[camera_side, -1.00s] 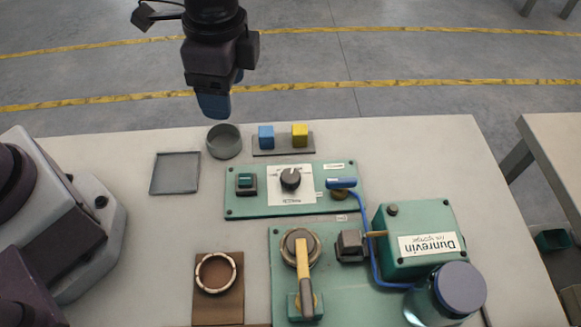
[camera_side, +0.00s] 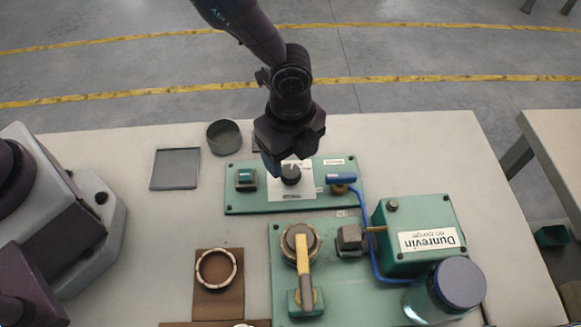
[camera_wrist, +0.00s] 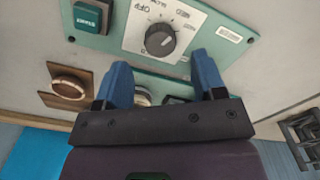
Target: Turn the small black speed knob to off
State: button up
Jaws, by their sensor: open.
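The small black speed knob (camera_side: 291,174) stands on a white dial plate (camera_side: 306,190) on the green panel (camera_side: 262,203). In the wrist view the knob (camera_wrist: 160,40) shows below an OFF marking and other small labels. I cannot surely tell which mark its pointer faces. My gripper (camera_side: 285,160) is just above and behind the knob in the side view, hiding part of the plate. In the wrist view its two blue fingers (camera_wrist: 163,75) are open and empty, spread wider than the knob, which appears beyond the gap between them.
A teal START button (camera_wrist: 88,15) is left of the knob. A blue-handled lever (camera_side: 340,178) is to its right. A yellow-handled lever (camera_side: 303,260), a green Dunrevin box (camera_side: 420,215) and a jar (camera_side: 450,295) stand nearer the front. A tray (camera_side: 175,170) lies left.

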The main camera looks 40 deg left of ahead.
aim_at(291, 171)
notch_tip(291, 171, down, 5)
jog(key=shift+f, duration=0.15)
jog(key=c, duration=0.9)
